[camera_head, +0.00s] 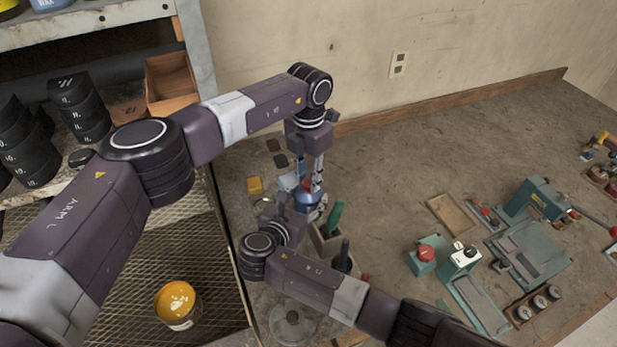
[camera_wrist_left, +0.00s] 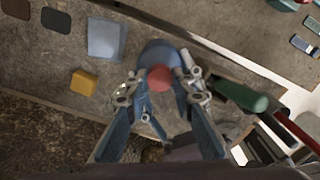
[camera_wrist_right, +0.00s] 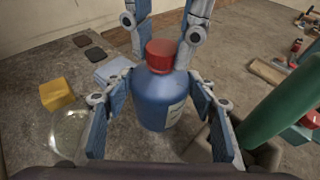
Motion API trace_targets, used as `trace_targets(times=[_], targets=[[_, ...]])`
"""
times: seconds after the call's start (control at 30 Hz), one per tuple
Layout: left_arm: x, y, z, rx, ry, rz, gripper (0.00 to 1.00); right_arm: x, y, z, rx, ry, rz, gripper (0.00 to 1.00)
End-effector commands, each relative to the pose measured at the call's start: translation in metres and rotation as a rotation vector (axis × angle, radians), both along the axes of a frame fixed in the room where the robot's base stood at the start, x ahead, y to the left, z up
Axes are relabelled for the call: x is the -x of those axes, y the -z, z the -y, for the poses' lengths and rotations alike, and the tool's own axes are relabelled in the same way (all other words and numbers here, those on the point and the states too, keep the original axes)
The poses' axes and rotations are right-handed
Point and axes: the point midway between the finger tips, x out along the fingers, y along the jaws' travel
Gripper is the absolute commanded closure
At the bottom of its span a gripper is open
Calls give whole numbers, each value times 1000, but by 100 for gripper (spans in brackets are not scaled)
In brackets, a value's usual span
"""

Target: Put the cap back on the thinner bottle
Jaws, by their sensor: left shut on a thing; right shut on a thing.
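The blue bottle (camera_wrist_right: 160,103) stands upright with a white label on its side. My right gripper (camera_wrist_right: 157,92) is shut on its body from two sides. The red cap (camera_wrist_right: 161,55) sits at the top of the bottle's neck; I cannot tell whether it is screwed tight. My left gripper (camera_wrist_left: 160,90) reaches down from above and is shut on the cap (camera_wrist_left: 160,78), one finger on each side. In the head view the bottle (camera_head: 307,197) is partly hidden by both grippers.
A green handle (camera_head: 334,217) stands in a grey holder close on the right. The bench's middle is mostly clear.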

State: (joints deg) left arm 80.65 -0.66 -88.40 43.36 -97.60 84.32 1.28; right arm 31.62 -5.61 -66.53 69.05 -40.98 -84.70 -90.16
Motion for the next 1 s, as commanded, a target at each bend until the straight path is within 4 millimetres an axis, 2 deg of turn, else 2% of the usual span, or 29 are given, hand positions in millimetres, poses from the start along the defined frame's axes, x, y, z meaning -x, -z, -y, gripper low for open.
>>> trace_targets(times=[0.4,0.6,0.77,0.8,1.0], targets=[[0,0,-1,-1,829,1,100,0,1,0,1,1,-1,100],[0,1,0,0,1184,2,100,0,1,0,1,1,-1,100],[0,1,0,0,1222,2,100,0,1,0,1,1,-1,100],[0,1,0,0,1221,2,76,0,1,0,1,1,-1,100],[0,1,0,0,1219,2,57,0,1,0,1,1,-1,100]])
